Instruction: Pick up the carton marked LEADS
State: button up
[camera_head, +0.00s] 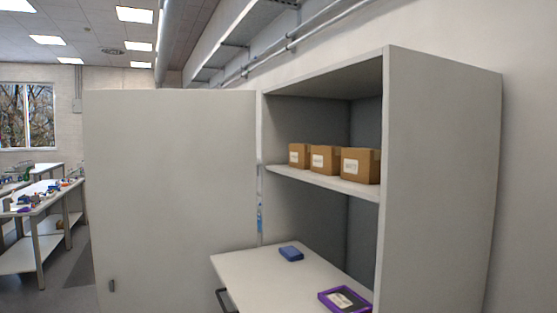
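Three brown cardboard cartons stand in a row on the upper shelf of an open grey cabinet: a left carton (299,155), a middle carton (324,159) and a right carton (360,165). Each has a white label on its front. The print is too small to read, so I cannot tell which one is marked LEADS. My gripper is not in view.
The cabinet door (170,200) stands open to the left. A pulled-out surface (262,272) below the shelf (340,184) holds a blue item (291,254) and a purple-framed tray (325,296). A workbench (40,205) with small items stands far left.

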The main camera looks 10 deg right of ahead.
aim_at(325, 160)
jog(key=i+j, duration=0.6)
jog(key=i, duration=0.25)
